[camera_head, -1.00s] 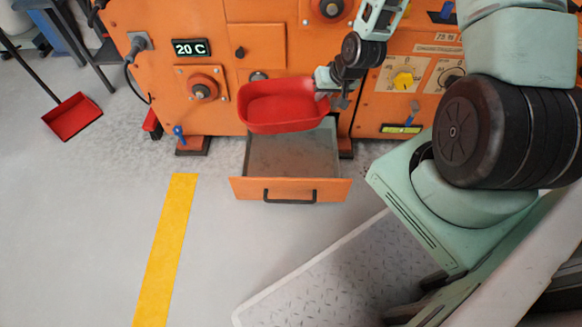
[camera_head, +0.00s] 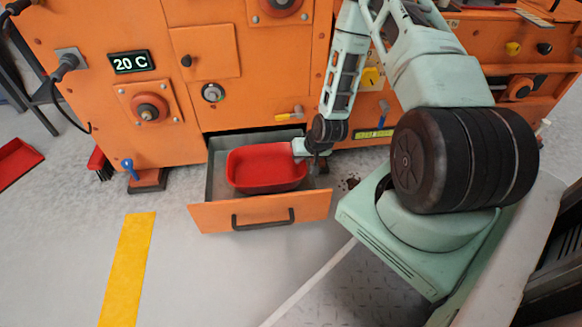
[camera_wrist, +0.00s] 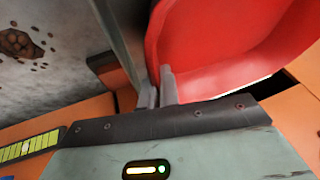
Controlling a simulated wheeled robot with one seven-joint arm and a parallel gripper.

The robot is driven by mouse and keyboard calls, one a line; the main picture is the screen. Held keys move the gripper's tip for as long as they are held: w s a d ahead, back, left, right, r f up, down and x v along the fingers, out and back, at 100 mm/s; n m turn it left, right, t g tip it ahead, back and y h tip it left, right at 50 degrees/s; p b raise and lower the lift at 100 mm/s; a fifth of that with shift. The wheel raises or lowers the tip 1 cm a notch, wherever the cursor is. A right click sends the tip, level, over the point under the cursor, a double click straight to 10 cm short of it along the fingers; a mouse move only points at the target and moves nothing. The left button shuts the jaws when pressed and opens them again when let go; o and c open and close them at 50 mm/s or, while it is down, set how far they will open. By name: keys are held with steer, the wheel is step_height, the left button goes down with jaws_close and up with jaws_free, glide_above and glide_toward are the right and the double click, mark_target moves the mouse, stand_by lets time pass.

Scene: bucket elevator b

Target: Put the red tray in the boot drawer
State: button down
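The red tray (camera_head: 265,168) is inside the open boot drawer (camera_head: 262,212), below the level of its front panel's top edge at least in part. I cannot tell whether it touches the drawer floor. My gripper (camera_head: 303,150) is at the tray's right end, over the drawer's right side. In the wrist view, the two thin fingers (camera_wrist: 160,90) are close together on the wall of the red tray (camera_wrist: 220,50), which fills the upper right. The drawer's grey side wall (camera_wrist: 118,38) runs close beside the fingers.
The orange machine (camera_head: 265,90) stands behind the drawer, with knobs and a blue-handled valve (camera_head: 128,165). A red dustpan (camera_head: 14,160) lies on the floor at left. Dark spilled bits (camera_head: 350,184) lie right of the drawer. Floor in front is clear, with a yellow stripe (camera_head: 127,270).

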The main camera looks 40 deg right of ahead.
mark_target(292, 161)
step_height(292, 161, down, 2)
steer(key=shift+f+b, duration=0.2)
steer(key=shift+b, duration=0.1)
steer(key=shift+w, duration=0.2)
steer(key=w+b, duration=0.3)
steer(key=w, duration=0.1)
steer(key=shift+a+f, duration=0.1)
steer(key=shift+f, duration=0.15)
steer(key=shift+s+f+b, duration=0.15)
steer(key=shift+f+b, duration=0.2)
steer(key=shift+b, duration=0.25)
steer(key=shift+f, duration=0.15)
steer(key=c, duration=1.6)
jaws_free()
steer(key=shift+c, duration=0.2)
